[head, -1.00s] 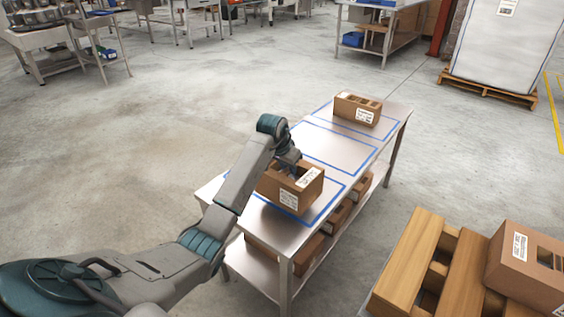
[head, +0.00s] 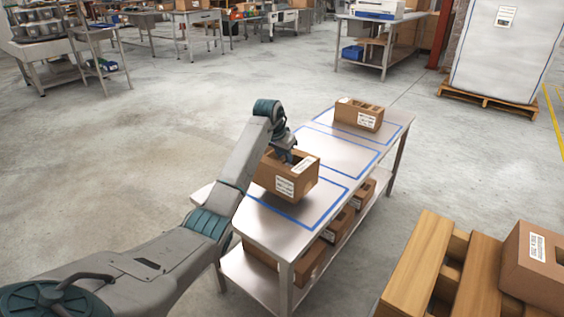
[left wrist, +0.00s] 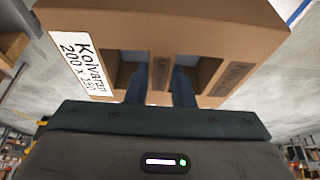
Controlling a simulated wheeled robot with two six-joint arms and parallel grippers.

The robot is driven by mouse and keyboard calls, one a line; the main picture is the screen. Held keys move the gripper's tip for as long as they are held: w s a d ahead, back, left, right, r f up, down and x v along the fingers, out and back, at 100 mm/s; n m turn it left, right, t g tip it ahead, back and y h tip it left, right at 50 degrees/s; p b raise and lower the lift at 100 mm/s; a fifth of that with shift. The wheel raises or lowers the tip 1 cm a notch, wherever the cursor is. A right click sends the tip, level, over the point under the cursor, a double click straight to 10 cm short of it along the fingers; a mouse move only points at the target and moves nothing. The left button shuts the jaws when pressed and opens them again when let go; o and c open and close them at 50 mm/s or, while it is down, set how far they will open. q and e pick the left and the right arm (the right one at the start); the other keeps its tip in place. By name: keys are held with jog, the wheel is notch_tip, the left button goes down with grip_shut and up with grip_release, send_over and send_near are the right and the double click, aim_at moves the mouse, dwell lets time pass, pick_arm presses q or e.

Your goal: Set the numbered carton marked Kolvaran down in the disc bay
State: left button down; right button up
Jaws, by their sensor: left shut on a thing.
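The Kolvaran carton (head: 286,180) is brown cardboard with open hand slots and white labels. Its label reads Kolvaran in the left wrist view (left wrist: 82,65). My left gripper (head: 290,156) is shut on the carton's middle top strip and holds it over the near end of the metal table (head: 262,226). The carton appears raised slightly above the tabletop. Blue tape marks a near bay (head: 318,203), an empty middle bay (head: 338,152) and a far bay. I cannot tell which is the disc bay. My right gripper is not in view.
Another brown carton (head: 357,115) stands in the far bay. Several cartons (head: 339,225) sit on the table's lower shelf. At right, a carton (head: 533,262) rests on a wooden pallet (head: 420,262). Open concrete floor lies left of the table.

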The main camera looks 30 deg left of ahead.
pick_arm(q)
jog(key=w+a, duration=0.2)
jog(key=w, duration=0.1)
jog(key=shift+w+a+f, duration=0.1)
jog(key=shift+a+f, duration=0.2)
jog(key=shift+a, duration=0.1)
notch_tip(320, 180, down, 4)
jog(key=shift+r, duration=0.25)
jog(key=c, duration=1.3)
grip_release()
jog(key=shift+o, duration=0.2)
